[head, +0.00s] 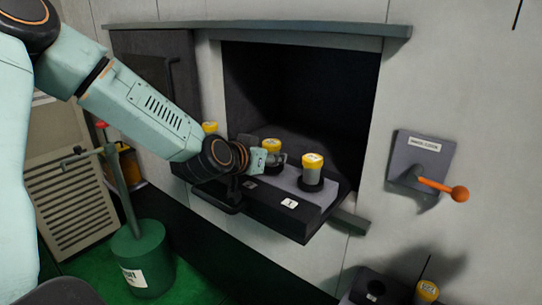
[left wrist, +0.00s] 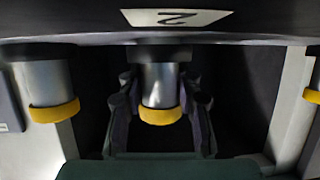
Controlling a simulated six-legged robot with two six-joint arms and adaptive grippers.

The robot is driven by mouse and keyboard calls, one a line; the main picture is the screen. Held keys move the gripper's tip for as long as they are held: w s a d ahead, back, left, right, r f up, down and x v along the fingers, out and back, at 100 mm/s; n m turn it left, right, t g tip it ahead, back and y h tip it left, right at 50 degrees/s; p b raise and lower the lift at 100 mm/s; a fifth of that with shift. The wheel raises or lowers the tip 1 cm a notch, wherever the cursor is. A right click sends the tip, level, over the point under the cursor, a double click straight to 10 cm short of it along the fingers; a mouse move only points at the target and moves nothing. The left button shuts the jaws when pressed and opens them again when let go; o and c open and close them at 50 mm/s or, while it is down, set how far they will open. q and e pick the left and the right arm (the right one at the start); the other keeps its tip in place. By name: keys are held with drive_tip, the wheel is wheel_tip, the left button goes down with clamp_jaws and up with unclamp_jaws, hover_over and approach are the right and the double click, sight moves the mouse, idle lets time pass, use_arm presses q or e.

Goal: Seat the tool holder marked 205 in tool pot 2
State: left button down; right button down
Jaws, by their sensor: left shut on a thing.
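A silver tool holder with a yellow cap (head: 272,145) stands upright at the middle of the dark pot shelf (head: 268,212). In the left wrist view, this holder (left wrist: 160,84) is between my gripper's fingers, in line with the upside-down label 2 (left wrist: 178,17). My left gripper (head: 270,160) is shut on it. Its base is partly hidden, so I cannot tell if it is fully down in the pot. No 205 marking is readable. A second yellow-capped holder (head: 312,172) stands in the right pot, near label 1 (head: 289,203). My right gripper is not in view.
Another yellow cap (head: 210,127) shows at the shelf's left, behind my arm. A panel with an orange-knobbed lever (head: 459,193) is on the right wall. Another yellow-capped piece (head: 427,290) is at bottom right. A green canister (head: 143,262) stands below my arm.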

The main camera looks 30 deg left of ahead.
use_arm(q)
drive_tip(key=shift+w+a+f, duration=0.1)
drive_tip(key=shift+a+f, duration=0.05)
drive_tip(key=shift+d, duration=0.2)
drive_tip(key=c, duration=1)
unclamp_jaws()
drive_tip(key=shift+a+f, duration=0.1)
drive_tip(key=shift+f, duration=0.05)
drive_tip(key=shift+o, duration=0.8)
drive_tip(key=shift+s, duration=0.2)
